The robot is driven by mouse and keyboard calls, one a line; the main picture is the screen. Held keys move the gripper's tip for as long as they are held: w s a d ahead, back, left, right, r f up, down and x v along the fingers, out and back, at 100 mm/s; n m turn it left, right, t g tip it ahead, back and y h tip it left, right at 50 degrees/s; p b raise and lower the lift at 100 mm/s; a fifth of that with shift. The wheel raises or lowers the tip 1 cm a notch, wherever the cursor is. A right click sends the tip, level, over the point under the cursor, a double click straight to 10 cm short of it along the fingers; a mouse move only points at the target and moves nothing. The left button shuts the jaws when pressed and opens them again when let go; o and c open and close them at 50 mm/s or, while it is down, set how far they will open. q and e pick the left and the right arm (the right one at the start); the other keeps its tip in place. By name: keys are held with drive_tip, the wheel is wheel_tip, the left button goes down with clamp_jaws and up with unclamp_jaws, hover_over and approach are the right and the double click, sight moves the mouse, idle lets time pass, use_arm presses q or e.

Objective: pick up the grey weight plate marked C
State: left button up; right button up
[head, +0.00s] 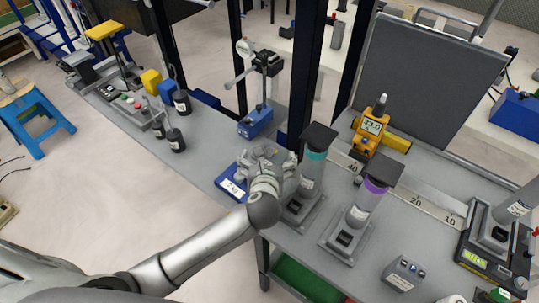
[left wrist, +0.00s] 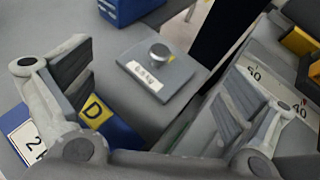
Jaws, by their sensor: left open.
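A grey square plate with a round metal knob (left wrist: 158,52) lies flat on the grey bench in the left wrist view. It has a white label whose text is unclear and a small yellow mark whose letter I cannot read. My left gripper (head: 268,160) is open; in the left wrist view its fingers (left wrist: 148,85) stand apart, with the grey plate beyond and between them. In the head view the gripper largely hides this plate. A blue plate marked 2 kg (head: 232,188) lies just left of the gripper; a yellow D tag (left wrist: 96,112) shows below the left finger. My right gripper is not in view.
Two grey column devices with teal (head: 314,165) and purple (head: 370,200) bands stand to the right. A blue-based stand (head: 256,122) is behind the gripper. A dark post (head: 303,75) rises at the bench's far edge. Several black weights (head: 176,140) stand left.

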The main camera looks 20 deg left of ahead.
sight(269, 151)
use_arm(q)
drive_tip(key=shift+w+a+f, duration=0.1)
drive_tip(key=shift+w+f, duration=0.15)
drive_tip(key=shift+w, duration=0.3)
drive_tip(key=shift+w+a+f, duration=0.15)
drive_tip(key=shift+w+f, duration=0.15)
drive_tip(key=shift+w, duration=0.25)
drive_tip(key=x, duration=0.4)
drive_tip(key=shift+w+a+f, duration=0.1)
drive_tip(key=shift+w+f, duration=0.1)
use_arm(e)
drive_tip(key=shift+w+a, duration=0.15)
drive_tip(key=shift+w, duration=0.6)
